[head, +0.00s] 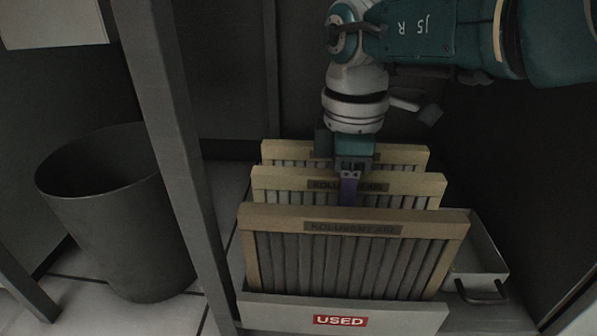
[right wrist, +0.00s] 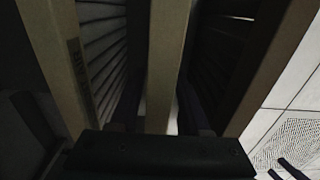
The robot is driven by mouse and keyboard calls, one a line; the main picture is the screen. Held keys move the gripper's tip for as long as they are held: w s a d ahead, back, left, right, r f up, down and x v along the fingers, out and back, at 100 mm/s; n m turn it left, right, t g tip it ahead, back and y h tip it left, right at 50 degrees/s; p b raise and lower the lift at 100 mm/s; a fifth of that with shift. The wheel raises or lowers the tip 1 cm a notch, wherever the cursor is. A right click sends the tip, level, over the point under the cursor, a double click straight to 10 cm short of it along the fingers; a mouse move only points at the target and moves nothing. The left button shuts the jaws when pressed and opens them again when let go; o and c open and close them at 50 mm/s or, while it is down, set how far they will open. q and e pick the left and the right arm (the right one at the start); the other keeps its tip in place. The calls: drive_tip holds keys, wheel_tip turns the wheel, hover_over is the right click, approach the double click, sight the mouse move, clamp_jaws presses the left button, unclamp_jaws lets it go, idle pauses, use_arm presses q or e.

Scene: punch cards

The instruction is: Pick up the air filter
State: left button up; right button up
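Several pleated air filters with tan frames stand upright in a row in a pale box. The front filter (head: 440,222) is the nearest, the middle filter (head: 275,182) is behind it, and the rear filter (head: 400,153) is at the back. My right gripper (head: 349,188) reaches down from above at the middle filter's top edge. In the right wrist view, the fingers of my right gripper (right wrist: 160,118) stand on either side of the middle filter's frame (right wrist: 168,50), seemingly with gaps. They look open. The filters' lower parts are hidden. My left gripper is not in view.
The box (head: 270,310) has a red "USED" label on its front. A metal tray (head: 488,255) with a handle lies to its right. A grey post (head: 175,130) and a dark round bin (head: 110,235) are to the left. Neighbouring filters stand close on both sides.

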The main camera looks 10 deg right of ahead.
drive_tip(key=shift+d, duration=0.45)
drive_tip(key=c, duration=0.4)
drive_tip(key=shift+a, duration=0.2)
clamp_jaws()
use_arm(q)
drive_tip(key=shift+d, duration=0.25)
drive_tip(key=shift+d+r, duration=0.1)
use_arm(e)
drive_tip(key=shift+d+r, duration=0.1)
